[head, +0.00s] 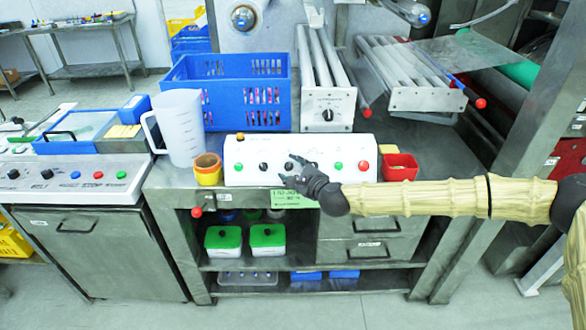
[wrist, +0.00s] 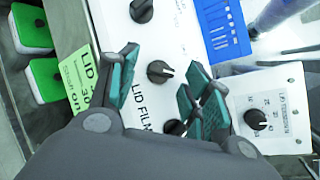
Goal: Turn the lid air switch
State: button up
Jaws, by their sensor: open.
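A white control box (head: 250,150) on the steel bench carries a row of black rotary knobs, one of them at the left (head: 263,167), then a green and a red button. The lid air switch's own label is not readable, so I cannot tell which knob it is. My gripper (head: 297,169) is open at the front of the box and hides part of the row. In the wrist view my gripper (wrist: 161,64) has its fingers apart, with a black knob (wrist: 160,73) between the tips. Contact cannot be told. Another knob (wrist: 174,128) is partly behind the right finger, near "LID FILM" lettering.
A red cup (head: 401,167) stands right of the box. A yellow-orange cup (head: 208,169) and a white jug (head: 181,125) stand left. Behind are a blue crate (head: 225,110) and a roller unit with a knob panel (head: 328,110). A green label (head: 291,199) hangs below the box.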

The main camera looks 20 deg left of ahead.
jog(key=c, duration=1)
jog(key=shift+w, duration=0.1)
jog(key=n+g, duration=0.1)
jog(key=n, duration=0.1)
jog(key=n+g+p, duration=0.1)
jog(key=n, duration=0.1)
jog(key=r+n+g+p, duration=0.1)
jog(key=n, duration=0.1)
jog(key=shift+w+h, duration=0.25)
jog(key=shift+h, duration=0.05)
jog(key=n, duration=0.1)
jog(key=n+g+h+p, duration=0.1)
jog(key=n, duration=0.1)
jog(key=shift+w+a+r+g, duration=0.1)
jog(key=shift+r+g, duration=0.05)
jog(key=shift+g, duration=0.15)
jog(key=shift+n+g+h+p, duration=0.4)
jog(key=shift+n+h+p, duration=0.3)
jog(key=shift+n, duration=0.5)
jog(key=shift+a, duration=0.1)
